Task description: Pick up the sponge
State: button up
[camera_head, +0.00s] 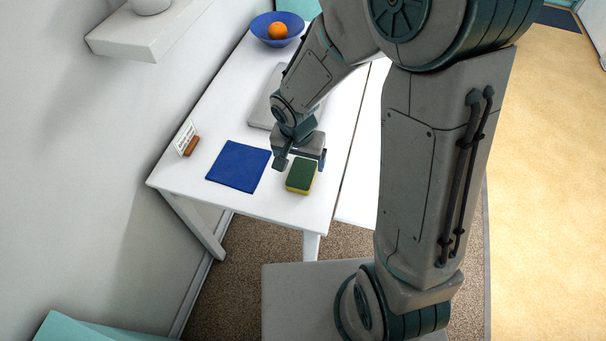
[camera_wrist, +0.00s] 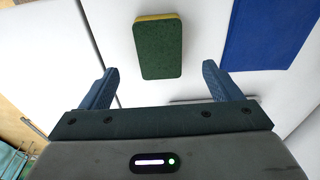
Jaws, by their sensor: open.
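The sponge (camera_head: 301,177) has a green top and a yellow lower layer. It lies flat near the front end of the white table. It also shows in the wrist view (camera_wrist: 158,50), ahead of the fingers and roughly between their lines. My gripper (camera_head: 300,164) is open and empty just beyond the sponge in the head view, apparently above the table. Its two fingers also show in the wrist view (camera_wrist: 160,84), wide apart with nothing between them. I see no contact with the sponge.
A blue cloth (camera_head: 239,166) lies left of the sponge. A small card in a wooden holder (camera_head: 187,140) stands near the wall. A grey flat item (camera_head: 262,108) lies behind my gripper. A blue bowl (camera_head: 268,40) with an orange (camera_head: 278,31) sits at the far end.

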aim_at(301, 173)
jog(key=shift+w+d+f, duration=0.1)
jog(key=shift+w+f, duration=0.1)
jog(key=shift+f, duration=1.05)
jog(key=shift+w+d+f, duration=0.1)
jog(key=shift+w+f, duration=0.1)
jog(key=shift+f, duration=1)
jog(key=shift+w+d+f, duration=0.1)
jog(key=shift+w+f, duration=0.1)
jog(key=shift+f, duration=1.05)
jog(key=c, duration=1.2)
jog(key=shift+o, duration=0.2)
jog(key=shift+a+r, duration=0.1)
jog(key=shift+r, duration=0.5)
jog(key=r, duration=0.2)
jog(key=d+r, duration=0.1)
jog(key=r, duration=0.1)
jog(key=shift+s+d, duration=0.1)
jog(key=shift+d, duration=0.05)
jog(key=s+d+r+p, duration=0.2)
jog(key=d+r, duration=0.4)
jog(key=d, duration=0.4)
jog(key=shift+s, duration=0.4)
